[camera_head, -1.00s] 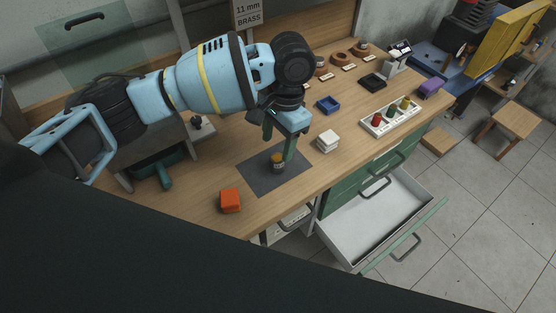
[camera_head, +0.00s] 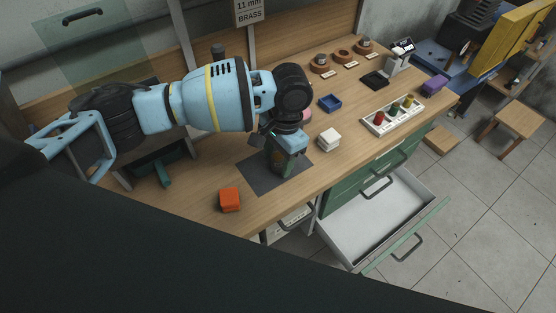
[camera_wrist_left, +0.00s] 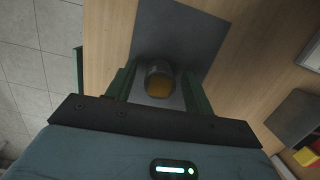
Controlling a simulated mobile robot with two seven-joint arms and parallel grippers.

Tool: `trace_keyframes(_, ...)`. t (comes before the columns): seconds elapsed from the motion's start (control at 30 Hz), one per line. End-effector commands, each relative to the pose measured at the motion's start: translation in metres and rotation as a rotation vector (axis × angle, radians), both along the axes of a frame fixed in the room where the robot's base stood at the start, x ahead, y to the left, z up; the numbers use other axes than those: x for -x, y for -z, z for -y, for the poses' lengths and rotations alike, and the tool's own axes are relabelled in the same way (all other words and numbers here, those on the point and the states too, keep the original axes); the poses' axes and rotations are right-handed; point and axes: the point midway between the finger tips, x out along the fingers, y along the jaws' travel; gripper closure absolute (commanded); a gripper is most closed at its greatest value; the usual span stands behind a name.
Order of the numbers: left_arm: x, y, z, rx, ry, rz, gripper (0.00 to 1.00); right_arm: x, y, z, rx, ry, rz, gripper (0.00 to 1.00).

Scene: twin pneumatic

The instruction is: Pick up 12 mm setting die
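My left gripper (camera_head: 282,170) points down over the mat. In the left wrist view its two green fingers (camera_wrist_left: 159,90) stand on either side of the cylinder, with a visible gap on each side. The gripper is open. In the head view the fingers mostly hide the cylinder. My right gripper is not in view.
An orange block (camera_head: 229,200) sits left of the mat and a white block (camera_head: 328,139) right of it. A drawer (camera_head: 372,225) hangs open below the front edge.

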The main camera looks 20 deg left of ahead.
Motion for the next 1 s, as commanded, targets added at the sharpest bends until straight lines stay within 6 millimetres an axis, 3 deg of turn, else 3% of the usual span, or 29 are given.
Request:
trace_keyframes(0.03, 0.000, 0.000, 0.000, 0.000, 0.000, 0.000, 0.55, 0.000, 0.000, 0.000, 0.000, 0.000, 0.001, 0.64)
trace_keyframes(0.4, 0.000, 0.000, 0.000, 0.000, 0.000, 0.000, 1.00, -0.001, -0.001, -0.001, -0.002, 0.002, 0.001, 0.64)
trace_keyframes(0.77, -0.001, -0.005, 0.000, 0.002, 0.000, 0.002, 1.00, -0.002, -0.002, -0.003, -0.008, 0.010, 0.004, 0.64)
trace_keyframes(1.0, -0.001, -0.030, 0.001, 0.002, 0.001, 0.003, 1.00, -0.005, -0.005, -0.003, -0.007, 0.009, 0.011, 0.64)
